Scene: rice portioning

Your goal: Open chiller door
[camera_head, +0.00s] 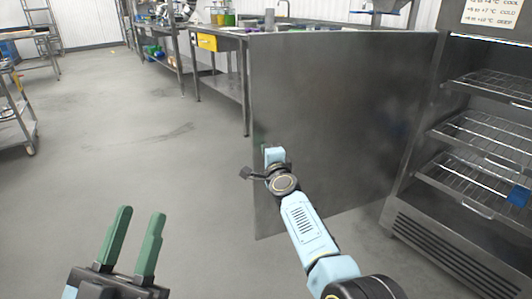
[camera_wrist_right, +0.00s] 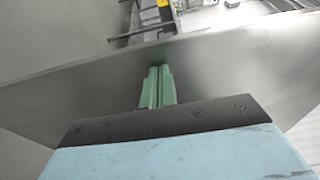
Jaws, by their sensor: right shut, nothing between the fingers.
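The chiller (camera_head: 448,235) stands at the right with its inside and wire shelves showing. Its grey metal door (camera_head: 345,110) is swung wide open, reaching out to the left from the cabinet. My right arm reaches up to the door's inner face near its free edge; its fingers are mostly hidden in the head view. In the right wrist view my right gripper (camera_wrist_right: 158,85) is shut and empty, its green fingertips at the door panel (camera_wrist_right: 225,65), just below its edge. I cannot tell if they touch. My left gripper (camera_head: 137,243) is open and empty at the lower left, over the floor.
Wire shelves (camera_head: 485,133) sit inside the chiller, with a blue item (camera_head: 518,196) on the lower one. Steel tables (camera_head: 222,85) stand behind the door. A shelf rack (camera_head: 15,115) is at the far left. The grey floor in the middle left is clear.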

